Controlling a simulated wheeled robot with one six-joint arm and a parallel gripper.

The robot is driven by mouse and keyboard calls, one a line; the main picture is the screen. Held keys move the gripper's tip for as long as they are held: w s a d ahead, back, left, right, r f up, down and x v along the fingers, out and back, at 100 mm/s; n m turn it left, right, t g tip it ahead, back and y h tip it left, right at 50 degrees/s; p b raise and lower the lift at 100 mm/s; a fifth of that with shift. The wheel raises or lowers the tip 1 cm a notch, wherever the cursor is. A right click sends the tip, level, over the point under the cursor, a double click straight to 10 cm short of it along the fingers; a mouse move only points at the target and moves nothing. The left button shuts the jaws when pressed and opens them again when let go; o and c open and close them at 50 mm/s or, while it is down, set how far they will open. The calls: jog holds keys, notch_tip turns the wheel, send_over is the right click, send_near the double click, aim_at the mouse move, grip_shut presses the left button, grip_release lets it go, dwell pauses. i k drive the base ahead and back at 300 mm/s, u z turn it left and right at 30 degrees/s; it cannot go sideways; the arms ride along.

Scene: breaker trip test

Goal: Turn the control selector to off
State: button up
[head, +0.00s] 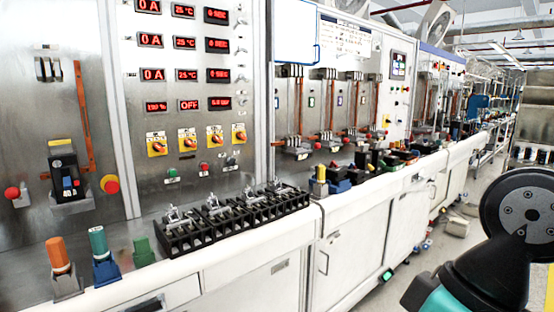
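My gripper is not in view; only dark and teal links of my arm show at the lower right, apart from the panel.
Small push buttons (204,168) sit below the selectors. A black terminal block (228,220) stands on the white bench ledge (225,262), with orange, blue and green plugs (97,245) to its left. A red emergency button (110,184) is at left. Floor shows at right.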

aim_at(231, 161)
jog(key=z, duration=0.15)
jog(key=i, duration=0.85)
jog(key=u, duration=0.75)
jog(key=i, duration=0.5)
jog(key=u, duration=0.55)
